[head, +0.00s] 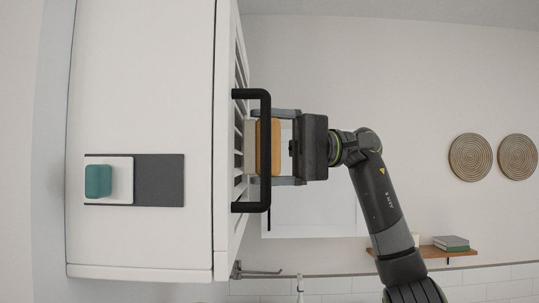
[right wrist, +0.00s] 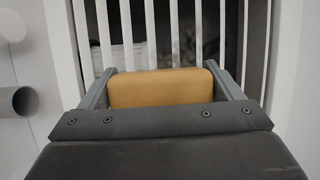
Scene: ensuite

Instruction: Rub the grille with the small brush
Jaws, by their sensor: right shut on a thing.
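The small brush (head: 264,147) has a tan wooden block with pale bristles on its left side in the head view. My right gripper (head: 275,147) is shut on the block, one finger on each side. The brush also shows in the right wrist view (right wrist: 160,88), where its bristles are hidden. The grille (head: 239,100) is a row of slats on the side of the white cabinet. In the right wrist view the white slats of the grille (right wrist: 127,35) stand just beyond the brush. The bristles are close against the slats; I cannot tell whether they touch. My left gripper is out of view.
A black bar handle (head: 265,110) stands out from the cabinet (head: 145,70), across the brush in the head view. A teal block (head: 98,180) sits on a white and dark grey pad. A wooden shelf (head: 455,253) with books is at the right.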

